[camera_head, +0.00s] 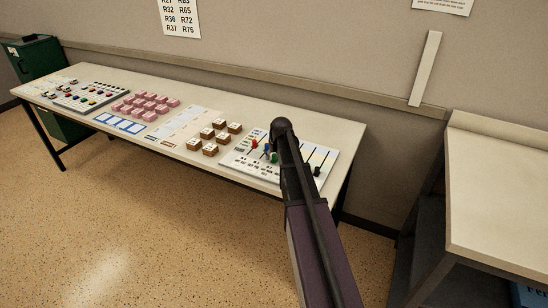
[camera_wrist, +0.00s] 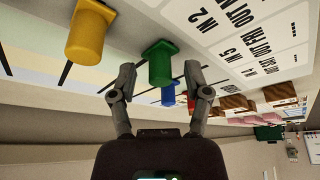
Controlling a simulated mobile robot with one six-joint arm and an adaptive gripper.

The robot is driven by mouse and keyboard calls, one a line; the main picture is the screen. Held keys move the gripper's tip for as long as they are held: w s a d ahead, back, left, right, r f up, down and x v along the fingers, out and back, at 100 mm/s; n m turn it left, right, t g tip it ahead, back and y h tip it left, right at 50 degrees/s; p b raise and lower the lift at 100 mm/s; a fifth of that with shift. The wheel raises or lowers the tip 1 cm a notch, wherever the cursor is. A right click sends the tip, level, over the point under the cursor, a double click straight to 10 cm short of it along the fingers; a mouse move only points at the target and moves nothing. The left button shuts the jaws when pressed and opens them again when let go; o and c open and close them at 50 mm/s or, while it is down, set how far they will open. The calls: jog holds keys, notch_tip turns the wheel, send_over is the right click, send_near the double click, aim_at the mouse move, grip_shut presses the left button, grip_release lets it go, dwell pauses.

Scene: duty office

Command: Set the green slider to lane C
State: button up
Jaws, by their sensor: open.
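The green slider knob (camera_wrist: 160,62) stands on the slider panel, and in the head view the green slider (camera_head: 274,158) shows beside my arm. In the wrist view my gripper (camera_wrist: 157,76) is open and empty, with one fingertip to either side of the green knob. I cannot tell whether the fingers touch it. The white slider panel (camera_head: 239,162) lies at the right end of the long table. Dark slots run across it. The lane letters are not readable, so I cannot tell which lane is C. My arm hides part of the panel in the head view.
A yellow knob (camera_wrist: 88,32) stands close to the green one; a blue knob (camera_wrist: 168,95) and a red knob (camera_head: 254,144) are also near. A black knob (camera_head: 317,171) is at the panel's right. Brown blocks (camera_head: 209,149) and pink blocks (camera_head: 145,104) lie further left.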

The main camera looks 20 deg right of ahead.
jog(key=shift+c, duration=0.2)
grip_shut()
jog(key=w+d, duration=0.4)
jog(key=d, duration=0.1)
jog(key=w+d, duration=0.2)
jog(key=d, duration=0.1)
jog(key=shift+w, duration=0.15)
jog(key=shift+a, duration=0.1)
jog(key=shift+o, duration=0.2)
grip_release()
jog(key=shift+r, duration=0.1)
